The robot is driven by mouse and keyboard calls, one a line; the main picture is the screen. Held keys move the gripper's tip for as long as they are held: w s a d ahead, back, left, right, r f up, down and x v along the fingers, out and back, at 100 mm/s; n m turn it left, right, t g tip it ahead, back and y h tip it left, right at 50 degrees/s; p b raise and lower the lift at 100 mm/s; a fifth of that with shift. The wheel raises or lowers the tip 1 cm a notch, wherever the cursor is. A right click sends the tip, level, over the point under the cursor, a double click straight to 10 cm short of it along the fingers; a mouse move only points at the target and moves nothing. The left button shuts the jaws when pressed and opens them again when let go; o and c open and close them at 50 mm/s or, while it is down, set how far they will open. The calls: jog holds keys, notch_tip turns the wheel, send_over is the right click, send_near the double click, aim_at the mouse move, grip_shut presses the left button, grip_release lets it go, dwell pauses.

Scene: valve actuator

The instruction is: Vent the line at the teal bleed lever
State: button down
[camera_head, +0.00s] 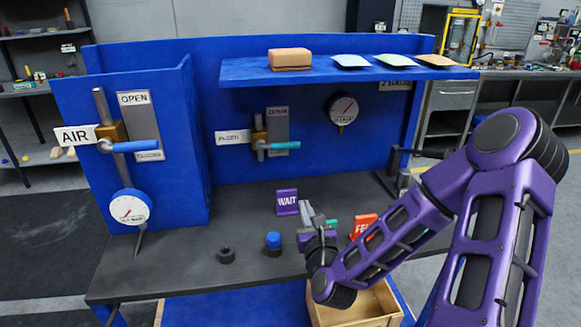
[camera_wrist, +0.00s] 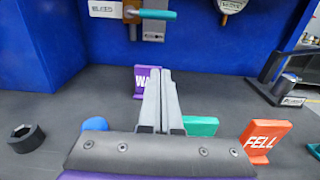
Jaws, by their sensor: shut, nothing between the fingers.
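The teal bleed lever (camera_head: 285,145) sticks out to the right from its brass valve (camera_head: 259,136) on the blue back panel, beside a sign reading BLEED (camera_head: 233,138). It lies about level. In the wrist view the teal lever (camera_wrist: 157,15) shows at the top edge, beyond the fingers. My gripper (camera_head: 306,212) is low over the dark bench, below and in front of the lever, apart from it. In the wrist view its fingers (camera_wrist: 161,90) are together and empty, and they partly hide the purple WAIT sign (camera_wrist: 143,80).
The blue-handled AIR valve (camera_head: 135,146) is on the left panel. A shelf (camera_head: 350,75) juts out above the bleed valve. On the bench are a black nut (camera_head: 226,255), a blue-capped item (camera_head: 273,243), the WAIT sign (camera_head: 287,202), an orange FELL sign (camera_head: 363,225) and a teal block (camera_wrist: 200,126).

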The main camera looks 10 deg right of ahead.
aim_at(278, 145)
jog(key=w+r, duration=0.1)
jog(key=w, duration=0.8)
jog(key=w+r+b, duration=0.1)
jog(key=w+r, duration=0.1)
jog(key=w, duration=0.8)
jog(key=shift+r+b, duration=0.3)
jog(key=shift+a+r+n, duration=0.1)
jog(key=shift+n, duration=0.4)
